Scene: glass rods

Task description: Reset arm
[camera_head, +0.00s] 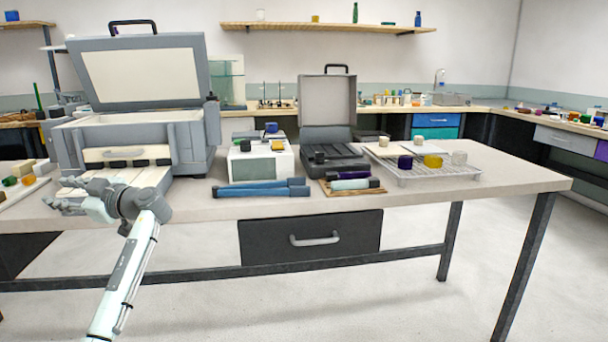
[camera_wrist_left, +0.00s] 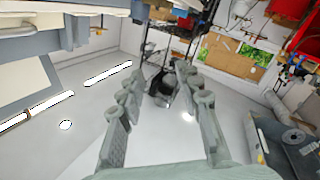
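My left gripper (camera_head: 58,204) is at the left of the head view, near the front edge of the table (camera_head: 420,203). Its fingers point to the left and stand apart. In the left wrist view both fingers of the gripper (camera_wrist_left: 165,95) are spread, with nothing between them and floor and room behind. My right gripper is in neither view.
A large grey machine (camera_head: 187,135) with its lid raised stands behind my left gripper. Blue rods (camera_head: 250,189), a white box (camera_head: 260,165), an open dark case (camera_head: 327,110) and a wire rack (camera_head: 435,178) occupy the table. Floor in front is clear.

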